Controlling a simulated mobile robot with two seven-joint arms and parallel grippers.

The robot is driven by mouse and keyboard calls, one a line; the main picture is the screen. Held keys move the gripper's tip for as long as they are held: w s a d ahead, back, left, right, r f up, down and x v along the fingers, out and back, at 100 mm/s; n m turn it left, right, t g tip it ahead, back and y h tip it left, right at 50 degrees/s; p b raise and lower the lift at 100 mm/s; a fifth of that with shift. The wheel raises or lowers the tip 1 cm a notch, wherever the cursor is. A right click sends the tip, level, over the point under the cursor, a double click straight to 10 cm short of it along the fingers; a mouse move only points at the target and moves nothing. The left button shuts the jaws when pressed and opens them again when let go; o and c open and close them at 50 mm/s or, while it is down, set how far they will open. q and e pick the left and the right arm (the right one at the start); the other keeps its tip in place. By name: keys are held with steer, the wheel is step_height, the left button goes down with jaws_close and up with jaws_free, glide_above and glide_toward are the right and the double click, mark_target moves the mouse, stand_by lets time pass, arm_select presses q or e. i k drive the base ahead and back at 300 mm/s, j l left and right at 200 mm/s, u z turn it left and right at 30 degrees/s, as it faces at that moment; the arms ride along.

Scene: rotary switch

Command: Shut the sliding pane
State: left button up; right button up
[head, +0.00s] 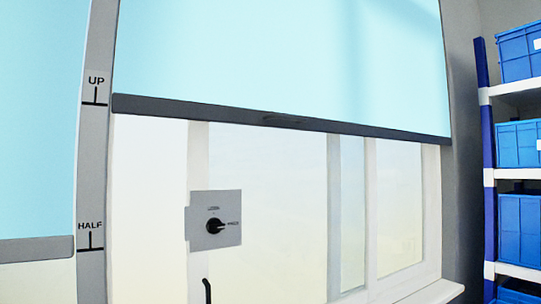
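Behind a raised light-blue blind stands a pale window with several upright white frame bars. A glazed pane (268,165) spans its middle, with a black curved handle (207,290) low at its left side, cut off by the bottom edge. Right of it is a narrow bluish strip (352,210) between two bars, then another glazed part (400,205). I cannot tell whether the strip is an opening or glass. A grey plate with a black rotary switch (215,226) sits in front of the pane's left part; its small lettering is mostly unreadable. Neither gripper is in view.
The blue blind (280,60) ends in a dark bar (290,121) near the UP mark (96,81). A second blind (35,120) at left hangs near the HALF mark (90,226). A rack with blue bins (518,145) stands at right. A white sill (425,292) runs below.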

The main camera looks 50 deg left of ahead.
mark_target(203, 205)
steer(key=u, duration=1.25)
